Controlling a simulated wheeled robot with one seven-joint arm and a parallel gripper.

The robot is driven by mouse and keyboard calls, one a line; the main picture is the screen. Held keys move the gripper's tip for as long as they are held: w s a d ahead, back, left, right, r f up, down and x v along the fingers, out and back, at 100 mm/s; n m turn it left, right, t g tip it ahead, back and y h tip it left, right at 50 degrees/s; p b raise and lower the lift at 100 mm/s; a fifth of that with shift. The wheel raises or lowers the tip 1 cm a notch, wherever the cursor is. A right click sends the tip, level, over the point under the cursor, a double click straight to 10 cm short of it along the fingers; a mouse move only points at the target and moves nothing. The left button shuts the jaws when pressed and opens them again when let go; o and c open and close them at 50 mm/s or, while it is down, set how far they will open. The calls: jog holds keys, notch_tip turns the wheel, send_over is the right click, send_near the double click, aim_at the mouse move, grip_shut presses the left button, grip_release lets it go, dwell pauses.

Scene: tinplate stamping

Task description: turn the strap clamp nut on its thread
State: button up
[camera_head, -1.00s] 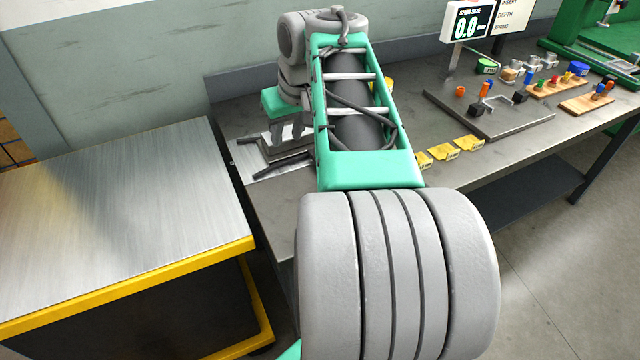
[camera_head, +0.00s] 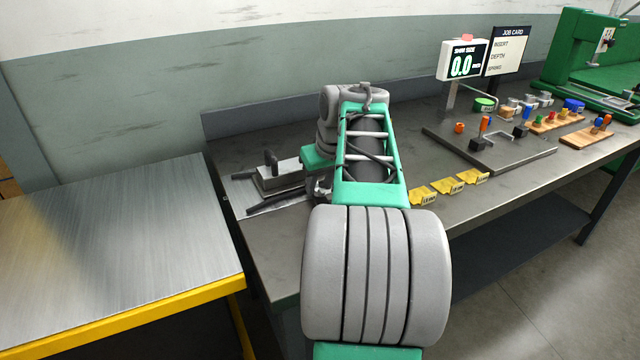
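A grey metal block assembly (camera_head: 280,178), which looks like the strap clamp, sits on a light plate at the left end of the bench. A dark upright piece (camera_head: 272,158) stands on its top; the nut and thread are too small to make out. My gripper (camera_head: 320,188) is low over the bench, just right of the block. It is mostly hidden by my own arm, and I cannot tell whether its fingers are apart or whether they touch the block.
Yellow tags (camera_head: 447,186) line the front edge of the bench (camera_head: 235,155). A dark fixture plate (camera_head: 500,150) and a display (camera_head: 462,62) stand to the right. A yellow-edged metal table (camera_head: 110,235) is at left.

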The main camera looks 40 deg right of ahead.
grip_shut()
